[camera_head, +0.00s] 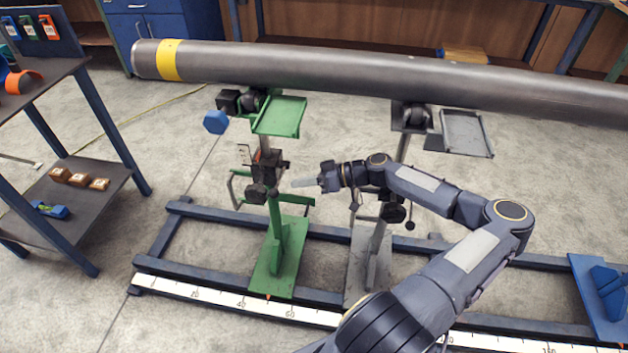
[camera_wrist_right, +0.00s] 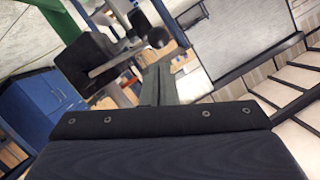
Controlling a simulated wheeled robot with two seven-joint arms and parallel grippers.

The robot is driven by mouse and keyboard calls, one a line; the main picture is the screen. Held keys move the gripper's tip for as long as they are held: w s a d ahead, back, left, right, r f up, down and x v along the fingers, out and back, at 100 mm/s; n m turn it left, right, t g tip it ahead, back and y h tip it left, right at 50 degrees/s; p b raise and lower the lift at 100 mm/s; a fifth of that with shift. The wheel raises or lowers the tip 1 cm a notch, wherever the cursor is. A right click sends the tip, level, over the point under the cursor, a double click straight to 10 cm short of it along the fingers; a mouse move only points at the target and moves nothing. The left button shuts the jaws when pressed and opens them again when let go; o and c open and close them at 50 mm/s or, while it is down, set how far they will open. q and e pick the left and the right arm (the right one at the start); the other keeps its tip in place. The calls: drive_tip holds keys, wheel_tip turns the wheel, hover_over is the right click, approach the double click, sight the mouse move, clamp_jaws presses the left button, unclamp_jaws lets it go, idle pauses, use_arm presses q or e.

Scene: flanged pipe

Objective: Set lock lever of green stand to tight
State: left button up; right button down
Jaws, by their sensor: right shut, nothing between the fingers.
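The green stand (camera_head: 278,245) stands on the blue rail frame under the long grey pipe. A black clamp block (camera_head: 266,168) sits on its post, with dark parts around it. In the right wrist view, a grey bar with a black ball end (camera_wrist_right: 157,38) runs beside a dark block (camera_wrist_right: 88,60); this looks like the lock lever. Its setting cannot be told. My right gripper (camera_head: 296,183) is shut and empty, just right of the clamp block. Its closed fingers (camera_wrist_right: 158,88) point toward the ball end; whether they touch it is unclear. My left gripper is out of view.
The grey pipe (camera_head: 350,72) with a yellow band spans above the stands. A grey stand (camera_head: 366,265) is close on the right, behind my right arm. A ruler strip (camera_head: 200,297) lines the rail's front. A shelf rack (camera_head: 75,182) stands at left.

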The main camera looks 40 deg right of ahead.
sight(279, 179)
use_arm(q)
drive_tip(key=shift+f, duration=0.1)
use_arm(e)
drive_tip(key=x, duration=0.4)
